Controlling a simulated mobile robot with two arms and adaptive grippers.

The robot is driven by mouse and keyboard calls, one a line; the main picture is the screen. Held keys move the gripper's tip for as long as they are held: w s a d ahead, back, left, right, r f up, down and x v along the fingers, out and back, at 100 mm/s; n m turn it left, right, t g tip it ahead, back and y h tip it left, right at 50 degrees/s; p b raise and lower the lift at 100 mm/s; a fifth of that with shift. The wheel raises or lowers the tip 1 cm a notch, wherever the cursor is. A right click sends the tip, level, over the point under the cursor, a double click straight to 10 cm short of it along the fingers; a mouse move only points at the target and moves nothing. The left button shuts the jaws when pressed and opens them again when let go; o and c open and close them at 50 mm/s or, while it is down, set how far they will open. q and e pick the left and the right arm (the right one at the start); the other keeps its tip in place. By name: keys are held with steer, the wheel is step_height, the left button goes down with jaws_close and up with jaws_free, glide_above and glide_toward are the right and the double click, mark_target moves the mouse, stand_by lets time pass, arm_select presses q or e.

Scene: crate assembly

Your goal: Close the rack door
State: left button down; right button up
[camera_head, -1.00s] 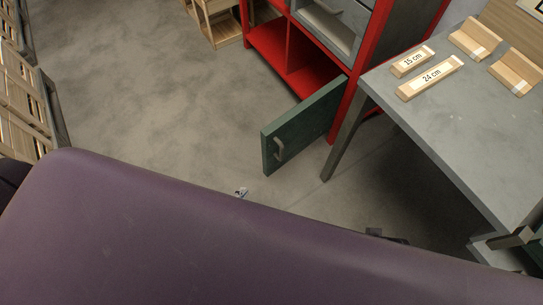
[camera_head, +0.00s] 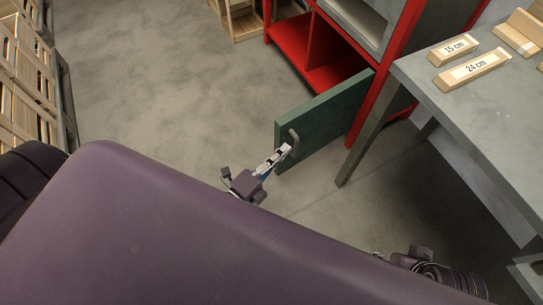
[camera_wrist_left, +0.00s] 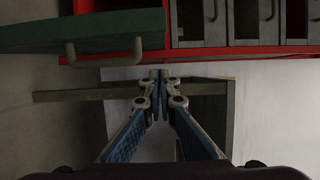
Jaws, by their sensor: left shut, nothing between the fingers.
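The green rack door (camera_head: 326,118) stands open, swung out from the lower part of the red rack (camera_head: 352,62). Its grey handle (camera_head: 295,137) is near the door's free edge. My left gripper (camera_head: 286,149) is shut and empty, its tips close by the handle on the door's outer face; I cannot tell if they touch. In the left wrist view, the door (camera_wrist_left: 95,32) and handle (camera_wrist_left: 102,58) are at upper left, and the closed fingertips (camera_wrist_left: 158,76) are just right of the handle. My right gripper's fingers are not visible.
A grey table (camera_head: 450,105) with wooden blocks labelled 15 cm (camera_head: 453,50) and 24 cm (camera_head: 472,69) stands right of the door. Its leg (camera_head: 365,145) is near the hinge side. Wooden racks (camera_head: 25,85) line the left. The floor (camera_head: 165,85) between is clear.

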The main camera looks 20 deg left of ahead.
mark_target(280, 137)
arm_select(q)
steer(key=shift+w+a+b, duration=0.15)
steer(key=shift+w+a, duration=0.3)
steer(key=shift+w, duration=0.35)
steer(key=shift+w+a+b, duration=0.1)
steer(key=shift+w+a, duration=0.3)
steer(key=shift+w, duration=0.35)
steer(key=shift+w+a+b, duration=0.15)
steer(key=shift+w+a, duration=0.3)
steer(key=shift+w, duration=0.35)
steer(key=shift+a, duration=0.1)
